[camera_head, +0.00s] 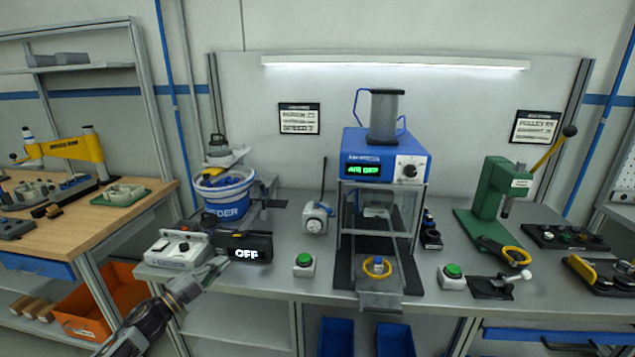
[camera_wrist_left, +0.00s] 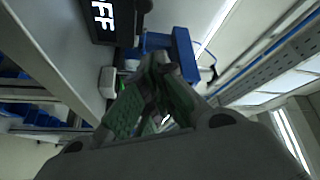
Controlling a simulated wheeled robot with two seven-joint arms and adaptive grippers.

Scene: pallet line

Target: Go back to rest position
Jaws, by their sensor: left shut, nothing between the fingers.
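My left gripper (camera_head: 218,264) comes in from the lower left in the head view, at the front edge of the grey workbench (camera_head: 255,278). It is beside the white control box (camera_head: 178,250) and just left of and below the black display reading OFF (camera_head: 245,247). In the left wrist view the fingers of my left gripper (camera_wrist_left: 158,90) are together with nothing between them. The OFF display (camera_wrist_left: 103,18) shows at the top left of that view. My right gripper is not in view.
The blue bowl feeder (camera_head: 223,190) stands behind the display. A green button (camera_head: 304,264), a blue-topped press (camera_head: 385,155) and a green lever press (camera_head: 497,195) stand on the bench to the right. A wooden table (camera_head: 100,220) and an orange bin (camera_head: 85,310) are at the left.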

